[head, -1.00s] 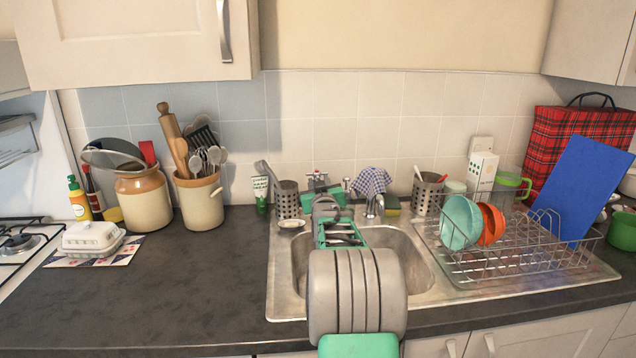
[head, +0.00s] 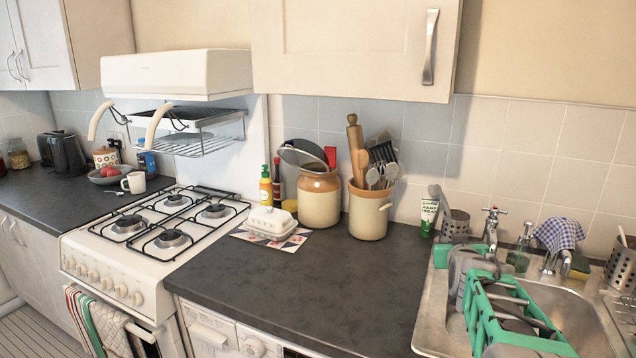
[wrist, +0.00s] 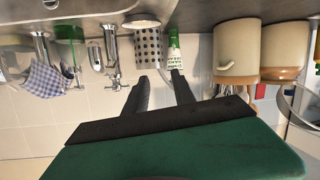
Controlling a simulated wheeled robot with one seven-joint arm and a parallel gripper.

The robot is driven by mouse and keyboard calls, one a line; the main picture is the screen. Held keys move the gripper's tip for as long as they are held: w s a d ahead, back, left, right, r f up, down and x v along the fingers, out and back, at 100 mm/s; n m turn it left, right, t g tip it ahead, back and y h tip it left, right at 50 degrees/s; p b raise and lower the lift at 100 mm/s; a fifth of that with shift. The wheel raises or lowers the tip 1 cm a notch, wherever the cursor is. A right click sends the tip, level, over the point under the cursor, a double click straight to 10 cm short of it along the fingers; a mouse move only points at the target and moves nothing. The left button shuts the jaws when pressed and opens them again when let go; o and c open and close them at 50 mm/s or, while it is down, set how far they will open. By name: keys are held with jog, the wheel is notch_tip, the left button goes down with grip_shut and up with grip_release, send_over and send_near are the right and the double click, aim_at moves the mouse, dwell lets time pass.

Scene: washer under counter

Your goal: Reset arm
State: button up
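My gripper (wrist: 160,76) shows in the wrist view, which looks upside down. Its two dark fingers stand apart with nothing between them, so it is open and empty. Behind the fingertips are a metal utensil holder (wrist: 148,45) and a green-and-white tube (wrist: 174,55); no contact is visible. In the head view my grey and green arm reaches over the sink (head: 438,318) at the lower right. The fingertips are hard to make out there, as my arm links hide them.
A stoneware jar (head: 319,200) and a utensil crock (head: 368,213) stand by the wall. A tap (head: 490,225) stands behind the sink.

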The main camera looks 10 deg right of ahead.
jog(key=s+a+f+g+y+p, duration=0.1)
jog(key=s+a, duration=0.2)
jog(key=a, duration=0.4)
jog(key=s+a+f+n+g+y+p, duration=0.1)
jog(key=s+a+g+y, duration=0.1)
jog(key=a, duration=0.5)
jog(key=s+a+f+n+g+y+p, duration=0.1)
jog(key=s+a+f+g+y, duration=0.1)
jog(key=s+a, duration=0.3)
jog(key=shift+s+a, duration=0.1)
jog(key=shift+a, duration=1)
jog(key=shift+n+g+y, duration=0.4)
jog(key=shift+g+y, duration=0.2)
jog(key=shift+g, duration=0.2)
jog(key=s+a, duration=0.2)
jog(key=s+a+f+p, duration=0.1)
jog(key=s+a, duration=0.1)
jog(key=s, duration=0.1)
jog(key=shift+s+a+f, duration=0.1)
jog(key=shift+a+f, duration=0.05)
jog(key=shift+f, duration=0.05)
jog(key=s+a+f+g, duration=0.1)
jog(key=s+a, duration=0.1)
jog(key=s, duration=0.3)
jog(key=s+a+f+n+g+p, duration=0.1)
jog(key=s+a+f+g, duration=0.1)
jog(key=s, duration=0.4)
jog(key=shift+a+y, duration=0.3)
jog(key=shift+a, duration=0.35)
